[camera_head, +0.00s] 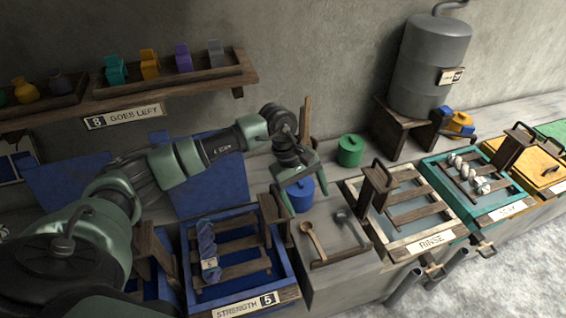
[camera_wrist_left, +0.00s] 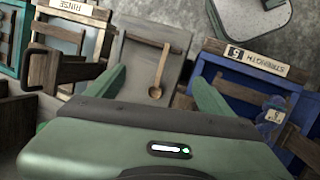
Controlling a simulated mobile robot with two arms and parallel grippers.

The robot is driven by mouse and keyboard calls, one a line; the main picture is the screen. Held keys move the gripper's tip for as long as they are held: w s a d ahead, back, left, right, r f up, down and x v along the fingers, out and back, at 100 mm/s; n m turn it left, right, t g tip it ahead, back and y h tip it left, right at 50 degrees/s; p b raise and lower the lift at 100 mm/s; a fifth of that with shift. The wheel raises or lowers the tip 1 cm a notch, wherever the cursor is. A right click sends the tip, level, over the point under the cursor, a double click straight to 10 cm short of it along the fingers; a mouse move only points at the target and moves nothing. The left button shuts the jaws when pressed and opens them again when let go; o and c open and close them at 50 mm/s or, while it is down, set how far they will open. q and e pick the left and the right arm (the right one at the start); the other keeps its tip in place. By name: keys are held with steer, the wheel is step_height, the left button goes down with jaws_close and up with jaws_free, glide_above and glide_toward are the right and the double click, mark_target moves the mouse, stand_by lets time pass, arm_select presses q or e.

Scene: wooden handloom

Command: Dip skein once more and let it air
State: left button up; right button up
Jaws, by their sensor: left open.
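My left gripper (camera_head: 306,192) is open and empty, right of and beyond the skein, in front of a blue lidded pot (camera_head: 301,199). In the left wrist view its fingers (camera_wrist_left: 160,88) stand apart, with a wooden spoon (camera_wrist_left: 161,65) seen between them. My right gripper is not in view.
A grey tray (camera_head: 340,262) with a spoon and a ladle lies right of the blue vat. A "RINSE" vat (camera_head: 432,240), a teal vat (camera_head: 500,213) with pale skeins and a yellow-orange vat (camera_head: 525,165) follow. A wall shelf (camera_head: 170,85) is behind my arm.

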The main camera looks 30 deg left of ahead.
mark_target(276, 194)
arm_select(q)
steer(key=a+y, duration=0.1)
steer(key=a, duration=0.2)
steer(key=a+r+y, duration=0.1)
steer(key=a, duration=0.2)
steer(key=a+r+m+y, duration=0.1)
steer(key=a, duration=0.2)
steer(key=shift+w+a+r+g+y, duration=0.2)
steer(key=shift+w+a+g+y, duration=0.1)
steer(key=shift+y, duration=0.1)
steer(key=shift+s+a, duration=0.1)
steer(key=shift+a, duration=0.1)
steer(key=shift+f, duration=0.35)
step_height(276, 194, down, 8)
steer(key=b, duration=0.4)
steer(key=shift+f, duration=0.1)
steer(key=shift+r, duration=0.35)
steer(key=shift+f+b, duration=0.35)
steer(key=shift+f, duration=0.05)
